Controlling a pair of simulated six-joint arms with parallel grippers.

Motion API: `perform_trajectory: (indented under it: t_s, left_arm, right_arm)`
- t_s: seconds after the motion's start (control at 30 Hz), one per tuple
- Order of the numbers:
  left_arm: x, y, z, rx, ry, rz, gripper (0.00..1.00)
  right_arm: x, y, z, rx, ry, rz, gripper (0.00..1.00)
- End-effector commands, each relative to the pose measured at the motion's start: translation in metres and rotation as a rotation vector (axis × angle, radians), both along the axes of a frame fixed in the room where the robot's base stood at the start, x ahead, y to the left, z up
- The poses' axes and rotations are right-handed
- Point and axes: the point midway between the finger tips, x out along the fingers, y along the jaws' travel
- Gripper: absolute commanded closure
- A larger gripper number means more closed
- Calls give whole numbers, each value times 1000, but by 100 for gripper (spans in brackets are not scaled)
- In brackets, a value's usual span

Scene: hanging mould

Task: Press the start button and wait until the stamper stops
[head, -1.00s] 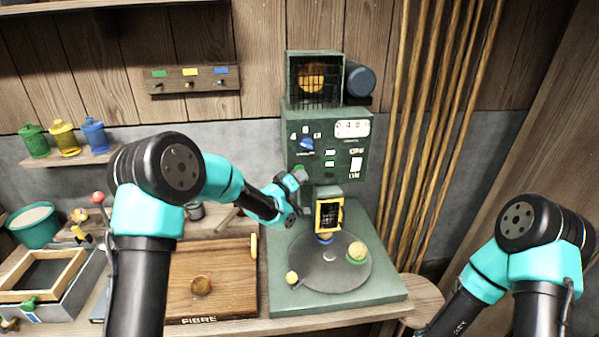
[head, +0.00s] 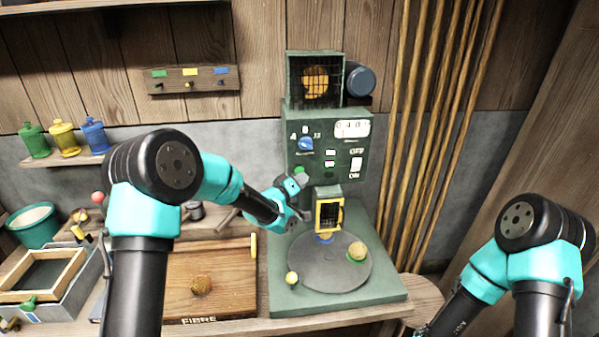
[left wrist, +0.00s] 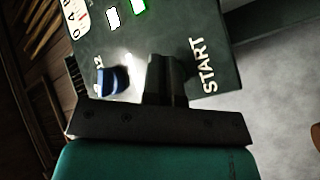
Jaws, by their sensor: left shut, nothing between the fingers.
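The green machine (head: 292,150) stands against the back wall. My left gripper (head: 299,180) is at the left of its front panel, shut and empty. In the left wrist view the dark closed fingers (left wrist: 166,78) point at the panel beside the white START lettering (left wrist: 208,65). A green button (head: 300,171) shows at the fingertips in the head view; whether they touch it is unclear. The stamper, with its yellow-framed grille (head: 329,214), sits above the round dark turntable (head: 330,268). My right arm is at the right; its gripper is out of view.
A gold part shows behind the top cage (head: 315,80). A wooden box (head: 225,275) stands left of the machine.

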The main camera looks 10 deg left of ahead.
Motion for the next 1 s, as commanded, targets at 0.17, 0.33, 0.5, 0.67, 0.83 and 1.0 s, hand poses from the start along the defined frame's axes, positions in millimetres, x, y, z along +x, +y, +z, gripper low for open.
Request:
perform_trajectory:
  t_s: [0.17, 0.33, 0.5, 0.67, 0.83, 1.0]
  left_arm:
    - [-5, -2, 1, 0, -1, -1, 100]
    - [-18, -5, 0, 0, 1, -1, 100]
    - [-30, -8, 0, 0, 0, -1, 100]
    - [-42, -12, 0, 0, 1, -1, 100]
    - [-48, -13, 0, 0, 0, 0, 100]
    - [-48, -13, 0, 0, 0, 0, 100]
  right_arm:
    - [0, 0, 0, 0, 0, 0, 57]
    - [0, 0, 0, 0, 0, 0, 57]
    - [0, 0, 0, 0, 0, 0, 57]
    - [0, 0, 0, 0, 0, 0, 57]
    - [0, 0, 0, 0, 0, 0, 57]
    - [0, 0, 0, 0, 0, 0, 57]
